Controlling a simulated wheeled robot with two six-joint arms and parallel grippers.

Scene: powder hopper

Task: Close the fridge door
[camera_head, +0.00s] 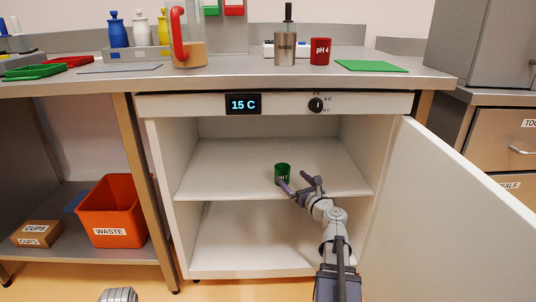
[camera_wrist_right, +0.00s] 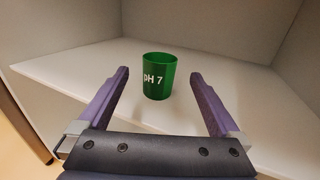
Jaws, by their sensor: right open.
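The fridge (camera_head: 190,106) stands under the counter with its white door (camera_head: 450,200) swung wide open to the right. Its front panel reads "15 C". A green cup marked "pH 7" (camera_head: 282,171) stands upright on the middle shelf; it also shows in the right wrist view (camera_wrist_right: 159,77). My right gripper (camera_head: 301,186) reaches into the fridge at that shelf. In the right wrist view its fingers (camera_wrist_right: 158,80) are open, one on either side of the cup's near space, with nothing between them touching the cup. Of my left arm only a small part shows at the bottom edge; its gripper is out of view.
An orange waste bin (camera_head: 112,212) and a cups box (camera_head: 38,233) sit on the lower shelf to the left. The counter above holds a pH 4 cup (camera_head: 320,52), a metal container (camera_head: 285,48) and a red-handled jug (camera_head: 190,40). Drawers (camera_head: 505,140) stand behind the door.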

